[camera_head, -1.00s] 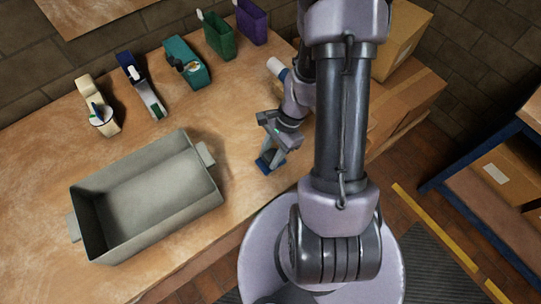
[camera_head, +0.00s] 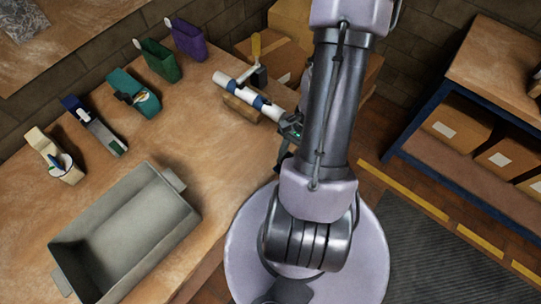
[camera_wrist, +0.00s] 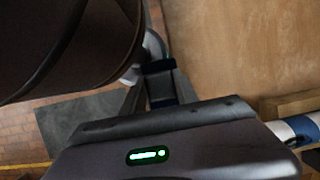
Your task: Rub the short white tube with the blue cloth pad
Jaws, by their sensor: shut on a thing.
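The white tube (camera_head: 250,97) with blue bands lies slanted on a brown wooden block (camera_head: 240,108) at the bench's right part in the head view. Part of it, with a blue band, shows at the right edge of the wrist view (camera_wrist: 298,125). My gripper (camera_head: 284,154) is in front of the tube's right end, partly hidden by my arm. In the wrist view my gripper (camera_wrist: 160,98) is shut on a dark blue piece, the blue cloth pad (camera_wrist: 160,67). The pad is apart from the tube in the wrist view. It is hard to make out in the head view.
A grey bin (camera_head: 182,208) stands at the bench's front left. Cream, blue and teal desk holders (camera_head: 135,92), a green holder (camera_head: 160,62) and a purple one (camera_head: 189,41) line the back. A yellow-handled tool (camera_head: 256,47) stands behind the tube, near cardboard boxes (camera_head: 285,60).

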